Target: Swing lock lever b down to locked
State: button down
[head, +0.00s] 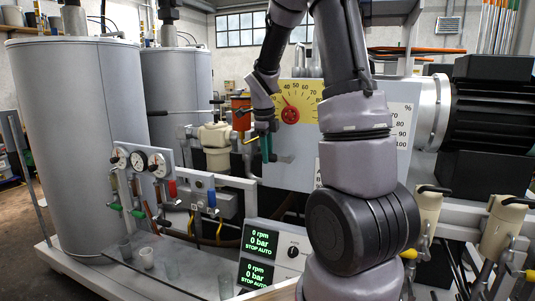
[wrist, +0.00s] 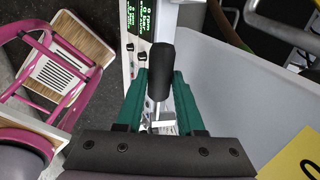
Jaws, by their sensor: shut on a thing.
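My gripper (head: 267,148) hangs in front of the grey housing in the head view, its teal fingers pointing down. In the wrist view my gripper (wrist: 158,98) has one teal finger on each side of a lever with a black grip (wrist: 160,68) and is shut on it. The lever's bare metal stem runs from the grip toward a small metal block between the fingers. No letter shows on this lever, so I cannot read which one it is. In the head view the lever is too small and covered to make out.
A grey housing with a yellow dial (head: 291,100) stands behind my gripper. A cream valve (head: 214,140) is just left of it. Pressure gauges (head: 138,161) and a control panel (head: 271,257) reading 0 rpm are lower. A pink chair (wrist: 50,75) shows in the wrist view.

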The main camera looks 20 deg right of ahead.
dwell(0.9)
jog(key=shift+w+a+f+g+h, duration=0.15)
jog(key=shift+a+f+g+h, duration=0.05)
jog(key=shift+f+g+h, duration=0.7)
jog(key=shift+d+f+n+g+h, duration=0.1)
jog(key=shift+f+n+g+h, duration=0.2)
jog(key=shift+f+g+h, duration=0.6)
jog(key=s+d+f+n+g+h, duration=0.1)
jog(key=s+d+f+g+h, duration=0.3)
jog(key=g+h, duration=0.4)
jog(key=shift+s+f+n+h, duration=0.15)
jog(key=shift+f+n+h, duration=0.15)
jog(key=shift+f+h, duration=0.6)
jog(key=c, duration=0.5)
grip_release()
jog(key=shift+d, duration=0.1)
